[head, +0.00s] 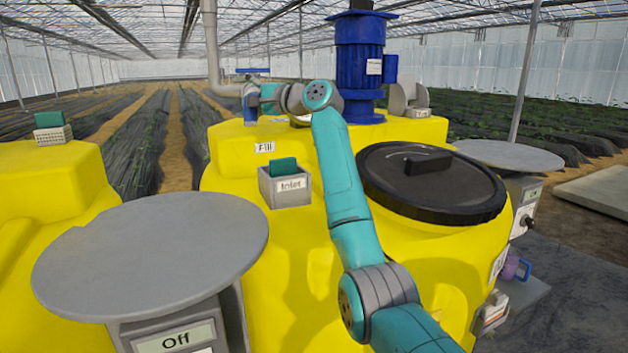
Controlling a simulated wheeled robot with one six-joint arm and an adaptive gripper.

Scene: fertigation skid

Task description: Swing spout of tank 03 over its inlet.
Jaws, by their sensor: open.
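The yellow tank (225,165) fills the middle, with no readable tank number. Behind its far left edge a grey pipe (211,45) comes down and bends right towards a grey fitting with a blue handle (253,71); this looks like the spout, but its outlet is hard to make out. The inlet (290,190), a grey box labelled "Inlet" with a green piece in it, sits on the near left of the tank top. My arm reaches across the tank, and my gripper (252,101) is open beside the fitting. Its fingers are small and partly hidden; contact cannot be told.
A blue motor (360,65) and a black round lid (430,185) stand on the tank. A grey round plate (150,255) over an "Off" box is at the near left; another plate (508,155) is at the right. A second yellow tank (50,190) is at the left.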

